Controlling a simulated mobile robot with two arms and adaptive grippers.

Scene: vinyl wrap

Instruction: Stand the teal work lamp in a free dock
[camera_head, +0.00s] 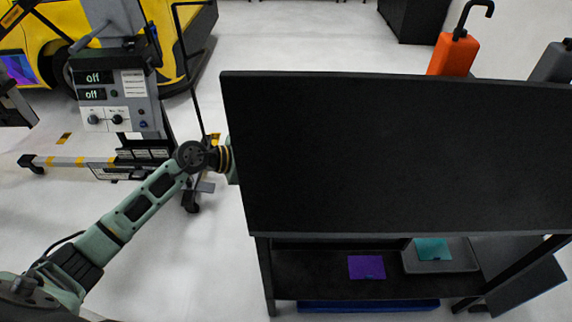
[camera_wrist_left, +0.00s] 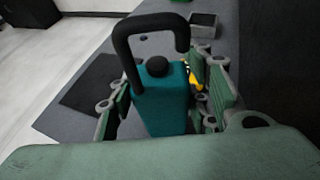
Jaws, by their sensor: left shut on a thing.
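The teal work lamp (camera_wrist_left: 163,102) is a teal box with a black knob and a black hooked handle on top, in the left wrist view. My left gripper (camera_wrist_left: 166,108) is shut on it, with a green finger on either side. In the head view my left arm reaches to the left edge of a large black panel (camera_head: 400,150), which hides the gripper and the teal lamp. An orange lamp (camera_head: 452,55) with a black hook shows behind the panel. No dock can be made out for certain. My right gripper is not in view.
A shelf (camera_head: 320,275) below the panel holds a purple square (camera_head: 366,267) and a grey tray (camera_head: 462,262) with a teal square (camera_head: 432,249). A dark grey object (camera_head: 553,64) is at the right edge. A wheeled machine (camera_head: 118,100) stands left. A grey open box (camera_wrist_left: 204,25) shows beyond the lamp.

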